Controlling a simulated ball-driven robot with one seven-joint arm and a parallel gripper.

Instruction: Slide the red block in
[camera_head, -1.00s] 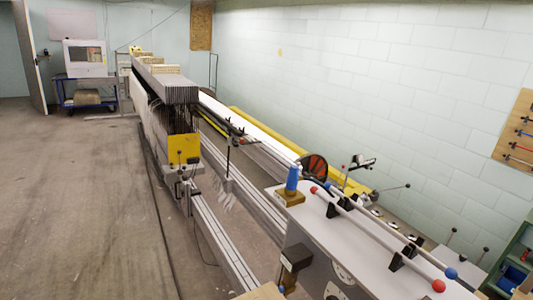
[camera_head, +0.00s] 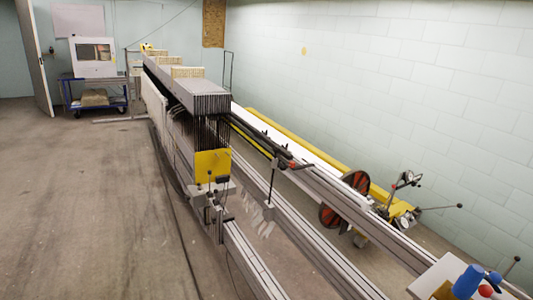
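I cannot make out a clear red block in the view. The red things I see are a small red part (camera_head: 293,165) on the dark rail of the long machine, two red-and-black discs (camera_head: 356,181) beside the rails, and a red ball end (camera_head: 486,291) at the bottom right. A blue cylinder (camera_head: 467,281) stands on a tan wooden piece (camera_head: 426,287) on the corner of a white tabletop (camera_head: 452,266). My gripper is out of the picture.
A long machine with stacked grey frames (camera_head: 195,92) and a yellow plate (camera_head: 213,163) runs into the distance. Its metal rails (camera_head: 262,268) reach the bottom edge. A blue cart (camera_head: 95,92) stands far left. Open floor (camera_head: 80,200) lies left; a white block wall (camera_head: 400,80) stands right.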

